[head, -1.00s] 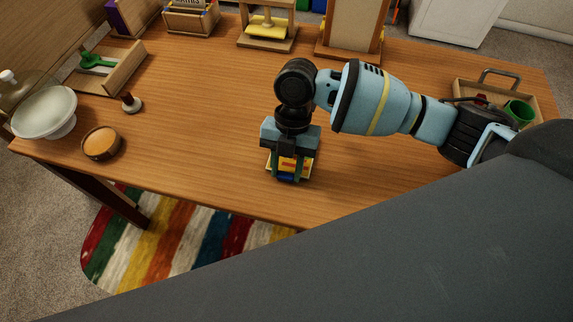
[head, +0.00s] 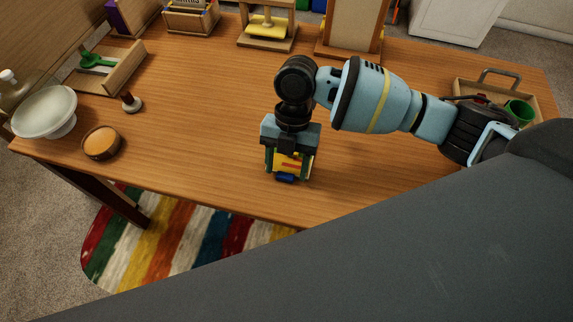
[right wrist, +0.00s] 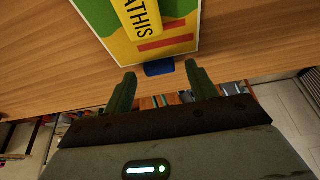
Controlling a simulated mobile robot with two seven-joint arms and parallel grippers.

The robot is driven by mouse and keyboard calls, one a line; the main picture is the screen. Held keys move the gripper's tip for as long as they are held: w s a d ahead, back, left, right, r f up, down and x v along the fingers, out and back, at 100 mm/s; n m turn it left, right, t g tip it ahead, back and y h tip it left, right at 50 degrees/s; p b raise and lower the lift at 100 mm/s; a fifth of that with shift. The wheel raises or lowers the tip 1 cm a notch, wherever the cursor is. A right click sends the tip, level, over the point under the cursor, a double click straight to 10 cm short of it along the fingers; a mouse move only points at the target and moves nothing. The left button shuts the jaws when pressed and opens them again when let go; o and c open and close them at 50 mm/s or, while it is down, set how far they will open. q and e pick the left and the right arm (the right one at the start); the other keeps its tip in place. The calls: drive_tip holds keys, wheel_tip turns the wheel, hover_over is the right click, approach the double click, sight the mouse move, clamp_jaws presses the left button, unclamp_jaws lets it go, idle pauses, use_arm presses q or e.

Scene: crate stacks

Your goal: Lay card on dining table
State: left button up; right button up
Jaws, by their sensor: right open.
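The card (head: 290,160), yellow, green and red, is at the table's front part, under my right gripper (head: 287,172). In the right wrist view the card (right wrist: 168,40) shows large at the top, with a yellow strip lettered "ATHIS". A small blue piece (right wrist: 159,68) shows at its near edge. My right gripper is open; its two green fingers (right wrist: 158,76) stand apart, one to each side of the blue piece, with a gap between them. The gripper body hides part of the card in the head view. My left gripper is not in view.
The wooden dining table (head: 210,110) is clear around the card. A brown round dish (head: 103,143), a white bowl (head: 45,112) and a small stamp-like piece (head: 131,103) stand at left. A tray with a green cup (head: 520,111) is at right.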

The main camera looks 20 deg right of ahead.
sight(292, 158)
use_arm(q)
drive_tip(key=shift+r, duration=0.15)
use_arm(e)
drive_tip(key=v, duration=1.1)
drive_tip(key=shift+d, duration=0.1)
